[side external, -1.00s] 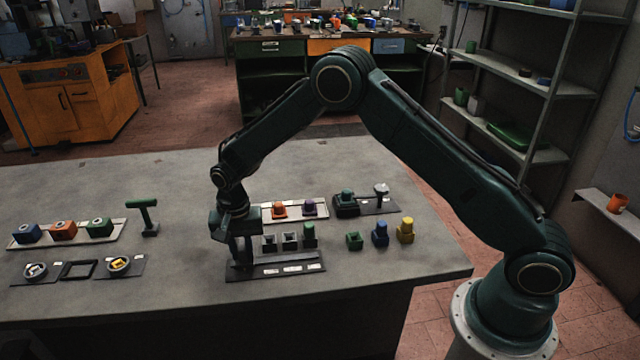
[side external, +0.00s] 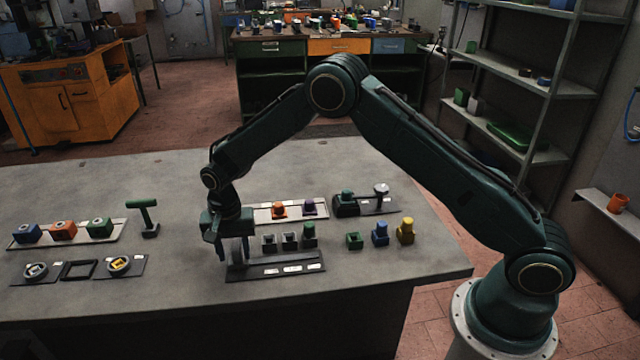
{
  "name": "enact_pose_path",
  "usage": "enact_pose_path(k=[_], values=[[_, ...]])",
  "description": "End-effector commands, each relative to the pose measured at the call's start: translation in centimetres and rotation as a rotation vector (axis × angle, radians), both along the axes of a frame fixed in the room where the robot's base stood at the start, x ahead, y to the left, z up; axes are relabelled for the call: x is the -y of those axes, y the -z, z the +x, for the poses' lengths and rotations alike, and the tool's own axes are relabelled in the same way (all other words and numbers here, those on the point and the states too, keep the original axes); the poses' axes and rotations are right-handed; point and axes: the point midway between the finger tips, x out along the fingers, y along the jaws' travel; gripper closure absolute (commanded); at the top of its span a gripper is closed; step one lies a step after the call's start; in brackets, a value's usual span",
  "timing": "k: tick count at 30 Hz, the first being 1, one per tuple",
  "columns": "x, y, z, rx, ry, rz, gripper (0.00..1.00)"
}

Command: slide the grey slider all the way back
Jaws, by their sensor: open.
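A dark slide rail (side external: 290,268) with pale labels along its front lies near the front of the bench. The grey slider (side external: 237,252) appears as an upright grey piece at the left end of the rail. My gripper (side external: 229,250) is open and points down at that left end. One finger shows just left of the slider. The other finger is hard to make out, and I cannot tell whether either finger touches the slider. My gripper's body hides part of the slider's top.
Small grey and green blocks (side external: 290,241) stand just behind the rail. Green, blue and yellow pieces (side external: 381,234) stand to the right. A white strip (side external: 263,212) with orange and purple parts lies behind. Black frames (side external: 78,270) and a green T-handle (side external: 147,218) are at left.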

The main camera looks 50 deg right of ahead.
Motion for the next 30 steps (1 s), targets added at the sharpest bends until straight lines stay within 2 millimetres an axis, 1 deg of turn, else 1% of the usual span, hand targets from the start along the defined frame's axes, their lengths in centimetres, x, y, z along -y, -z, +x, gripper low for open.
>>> enact_pose_path(k=[5,8,11,14,24,30], values=[[0.1,-0.4,0.0,-0.001,0.001,-0.001,0.58],[0.1,-1.0,0.0,-0.001,0.001,-0.001,0.58],[0.1,-2.0,0.0,0.001,0.001,-0.001,0.58],[0.1,-3.3,0.0,0.001,0.001,-0.001,0.58],[0.0,-9.0,0.0,0.003,0.000,0.000,0.58],[0.0,-12.0,0.0,0.003,0.000,0.001,0.58]])
